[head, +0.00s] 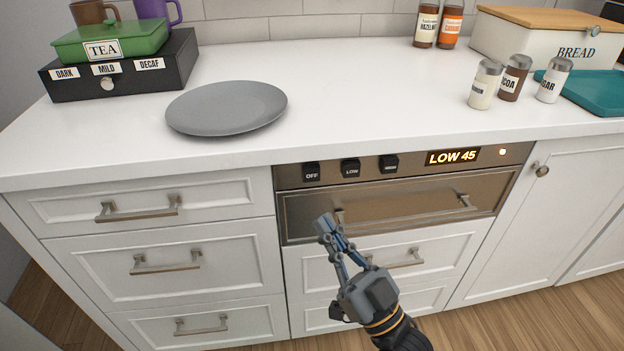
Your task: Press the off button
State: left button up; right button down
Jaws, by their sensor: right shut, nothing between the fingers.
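The off button (311,172) is a small black square marked OFF, at the left end of a steel panel under the counter edge. A LOW button (350,168) and a third black button (388,163) are to its right. The display (453,157) reads LOW 45, and a small light (502,152) glows at the panel's right end. My right gripper (326,222) is shut and empty. It appears below the off button and slightly to its right, over the front of the steel drawer, apart from the button. My left gripper is not in view.
The steel drawer (400,205) has a handle that sticks out below the buttons. The white counter (350,90) overhangs the panel. A grey plate (227,107) lies on it, with spice jars (513,78) at right. White drawers (150,215) with handles are at left.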

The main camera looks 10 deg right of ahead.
aim_at(309, 172)
jog(key=shift+w, duration=0.1)
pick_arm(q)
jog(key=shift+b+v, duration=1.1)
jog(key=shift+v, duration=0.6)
pick_arm(e)
jog(key=shift+w, duration=4.35)
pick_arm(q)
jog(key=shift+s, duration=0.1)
pick_arm(e)
jog(key=shift+w, duration=0.4)
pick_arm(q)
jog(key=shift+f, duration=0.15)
pick_arm(e)
jog(key=shift+w, duration=0.8)
jog(key=shift+s, duration=0.1)
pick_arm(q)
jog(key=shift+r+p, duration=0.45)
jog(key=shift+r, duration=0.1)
pick_arm(e)
jog(key=shift+s, duration=1.1)
